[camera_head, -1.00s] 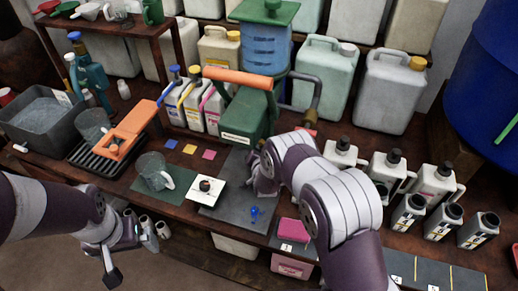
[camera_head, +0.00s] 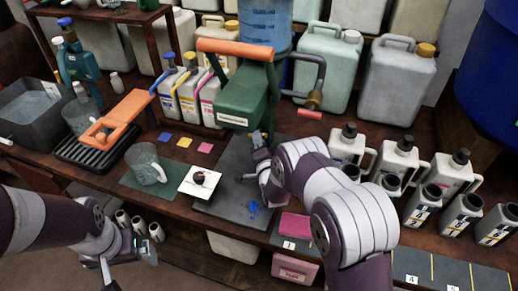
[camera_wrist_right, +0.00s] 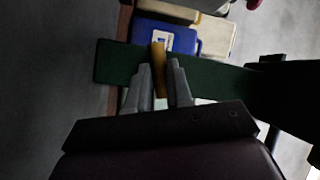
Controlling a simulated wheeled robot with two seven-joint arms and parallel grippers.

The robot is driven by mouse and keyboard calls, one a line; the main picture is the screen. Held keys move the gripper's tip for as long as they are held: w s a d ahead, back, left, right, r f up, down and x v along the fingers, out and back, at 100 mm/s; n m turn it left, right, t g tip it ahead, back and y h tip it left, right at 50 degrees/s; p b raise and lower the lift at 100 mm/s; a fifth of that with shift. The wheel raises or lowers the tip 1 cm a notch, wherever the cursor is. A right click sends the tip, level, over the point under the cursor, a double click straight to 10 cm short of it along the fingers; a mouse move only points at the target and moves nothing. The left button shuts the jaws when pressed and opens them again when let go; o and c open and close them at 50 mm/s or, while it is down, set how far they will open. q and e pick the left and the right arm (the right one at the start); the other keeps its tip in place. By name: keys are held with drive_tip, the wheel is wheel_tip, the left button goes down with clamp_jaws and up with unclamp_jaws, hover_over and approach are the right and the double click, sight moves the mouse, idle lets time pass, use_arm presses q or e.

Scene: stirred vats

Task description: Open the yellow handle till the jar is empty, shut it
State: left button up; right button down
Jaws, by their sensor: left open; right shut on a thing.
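A yellow handle (camera_wrist_right: 158,68) shows in the right wrist view, between the grey fingers of my right gripper (camera_wrist_right: 158,85), which is shut on it. A dark green bar lies just behind it. In the head view my right gripper (camera_head: 262,160) is at the foot of the green stand (camera_head: 245,100); the yellow handle is not clearly visible there. A translucent blue jar (camera_head: 265,25) sits on top of the stand, its top cut off by the frame; its liquid level is unclear. My left gripper (camera_head: 128,265) is open and empty, low in front of the bench.
A dark grey mat (camera_head: 225,205) with small blue marks lies below my right gripper. Labelled bottles (camera_head: 395,155) crowd the right. An orange lever (camera_head: 235,47) crosses the stand.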

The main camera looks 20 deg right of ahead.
drive_tip(key=m+b, duration=0.1)
drive_tip(key=f+m+t+b, duration=0.1)
drive_tip(key=b, duration=0.1)
drive_tip(key=shift+r+m+t+b, duration=0.15)
drive_tip(key=shift+m+t+b, duration=0.35)
drive_tip(key=shift+m+b, duration=0.3)
drive_tip(key=shift+r, duration=0.1)
drive_tip(key=c, duration=1)
unclamp_jaws()
drive_tip(key=shift+c, duration=0.2)
